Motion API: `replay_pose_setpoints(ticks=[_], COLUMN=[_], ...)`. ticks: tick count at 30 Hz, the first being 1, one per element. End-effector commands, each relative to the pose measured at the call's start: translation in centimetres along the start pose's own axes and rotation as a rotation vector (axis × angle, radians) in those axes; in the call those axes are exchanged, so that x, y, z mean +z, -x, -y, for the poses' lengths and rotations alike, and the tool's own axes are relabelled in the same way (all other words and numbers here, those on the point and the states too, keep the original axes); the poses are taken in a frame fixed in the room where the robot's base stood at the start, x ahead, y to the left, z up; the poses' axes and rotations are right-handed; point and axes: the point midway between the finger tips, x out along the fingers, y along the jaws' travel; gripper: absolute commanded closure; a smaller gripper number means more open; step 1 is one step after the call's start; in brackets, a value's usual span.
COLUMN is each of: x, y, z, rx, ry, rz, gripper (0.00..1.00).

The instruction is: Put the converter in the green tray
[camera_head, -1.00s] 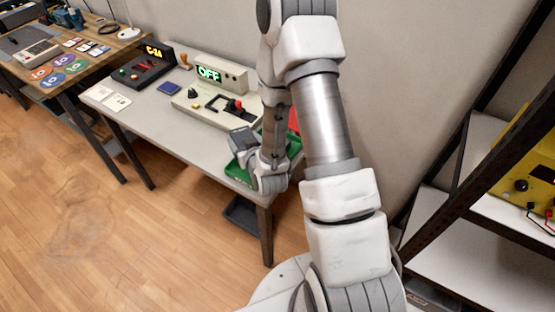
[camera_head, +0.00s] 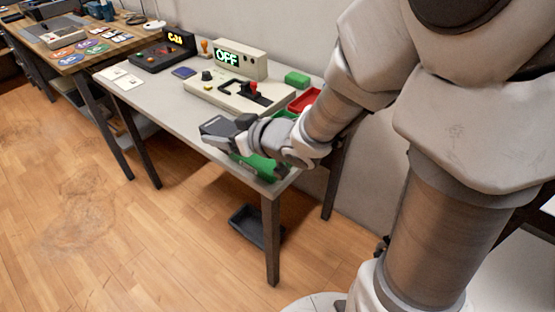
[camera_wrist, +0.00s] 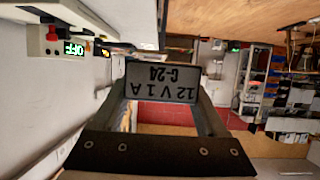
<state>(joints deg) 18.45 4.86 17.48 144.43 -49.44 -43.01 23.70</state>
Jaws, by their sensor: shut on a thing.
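The converter (camera_head: 218,128) is a grey box held at the tip of my gripper (camera_head: 238,126), above the front right part of the table. In the wrist view the converter (camera_wrist: 162,83) sits between the two fingers of my gripper (camera_wrist: 161,92), which are shut on it. Its label reads "12 V 1 A C-24" upside down. The green tray (camera_head: 262,168) is at the table's right front corner, below and right of the converter. My gripper and arm hide much of the tray.
A red tray (camera_head: 304,100) and a green block (camera_head: 297,79) lie behind my arm. A switch device (camera_head: 238,90) with an "OFF" display and a dark "C-24" device (camera_head: 163,55) stand along the back. The table's front left is mostly clear. A dark bin (camera_head: 250,224) is on the floor.

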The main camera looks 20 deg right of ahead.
Motion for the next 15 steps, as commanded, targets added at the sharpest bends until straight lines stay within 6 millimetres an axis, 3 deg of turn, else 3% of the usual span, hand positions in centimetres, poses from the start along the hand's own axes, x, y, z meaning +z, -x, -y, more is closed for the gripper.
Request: replay_pose_setpoints(ticks=[3,15], x=[1.17,1.14], y=[0.22,0.49], z=[0.62,-0.13], rx=[-0.021,-0.044], ry=[0.011,0.003], rz=[-0.003,-0.001], gripper=[0.99,0.99])
